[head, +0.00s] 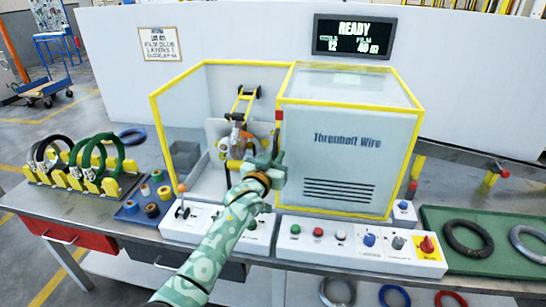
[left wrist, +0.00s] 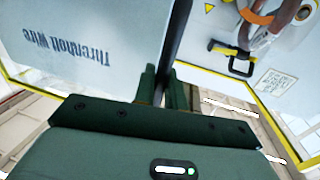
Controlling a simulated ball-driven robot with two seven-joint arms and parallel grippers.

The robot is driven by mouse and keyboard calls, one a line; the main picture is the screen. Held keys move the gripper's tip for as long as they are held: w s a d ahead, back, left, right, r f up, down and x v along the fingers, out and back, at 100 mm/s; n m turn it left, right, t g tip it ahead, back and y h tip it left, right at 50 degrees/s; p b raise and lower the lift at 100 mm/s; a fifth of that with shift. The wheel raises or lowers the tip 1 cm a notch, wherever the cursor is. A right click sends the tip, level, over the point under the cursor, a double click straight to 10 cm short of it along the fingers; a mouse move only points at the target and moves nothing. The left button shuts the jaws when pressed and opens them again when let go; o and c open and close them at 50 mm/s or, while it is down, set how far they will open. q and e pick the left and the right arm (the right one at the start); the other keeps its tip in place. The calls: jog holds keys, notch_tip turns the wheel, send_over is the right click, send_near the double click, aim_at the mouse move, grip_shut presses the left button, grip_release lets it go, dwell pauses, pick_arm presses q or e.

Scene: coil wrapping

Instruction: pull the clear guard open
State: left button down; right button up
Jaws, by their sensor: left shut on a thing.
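The clear guard (head: 219,63) is a yellow-edged see-through cover at the left of the wrapping machine, beside a grey panel lettered with the maker's name (head: 343,140). My left gripper (head: 276,160) is at the seam between the open-looking bay and that panel. In the left wrist view its fingers (left wrist: 165,92) are shut on a dark upright bar (left wrist: 180,35), which looks like the guard's handle. The lettered panel lies left of the bar and the bay right of it. The fingers hide the bar's lower part. My right gripper is not in view.
A rack of coils (head: 82,165) and a blue tray of tape rolls (head: 150,205) stand on the bench at left. Button boxes (head: 360,247) line the front. A green tray (head: 490,240) with rings is at right. A display (head: 353,36) reads READY.

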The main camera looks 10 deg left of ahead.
pick_arm(q)
jog(key=c, duration=1.6)
grip_release()
jog(key=shift+o, duration=0.2)
jog(key=shift+s+a+p, duration=0.15)
jog(key=shift+s+p, duration=0.15)
jog(key=shift+s, duration=0.15)
jog(key=p+v, duration=0.4)
jog(key=v, duration=1.1)
jog(key=shift+s, duration=0.2)
jog(key=shift+a, duration=0.1)
